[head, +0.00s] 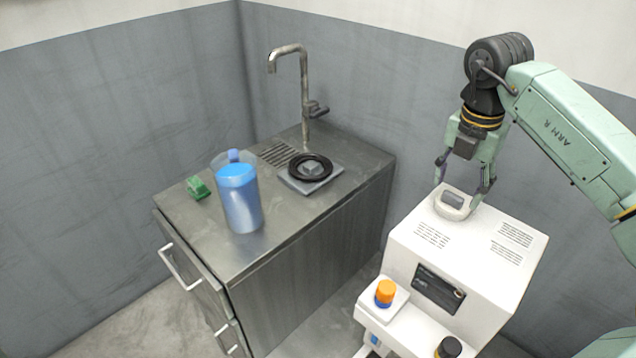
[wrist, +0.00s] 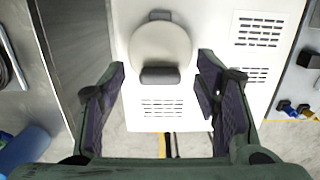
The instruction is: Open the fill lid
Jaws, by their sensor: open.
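The fill lid (wrist: 160,46) is a round off-white cap on top of the white machine (head: 480,257), with a dark hinge piece at one edge and a grey tab (wrist: 160,76) at the opposite edge. It looks closed. In the head view the lid (head: 453,203) sits at the machine's back left top, below my gripper (head: 463,180). My gripper is open and empty, pointing down. In the wrist view its two fingers (wrist: 167,85) stand on either side of the tab, apart from it. Whether the fingertips are level with the tab is hard to tell.
A steel counter (head: 265,262) stands to the left with a tap (head: 303,90), a jug of blue liquid (head: 239,197), a green object (head: 197,187) and a black ring on a grey plate (head: 311,170). An orange knob (head: 385,292) and a dark panel (head: 438,290) are on the machine's front.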

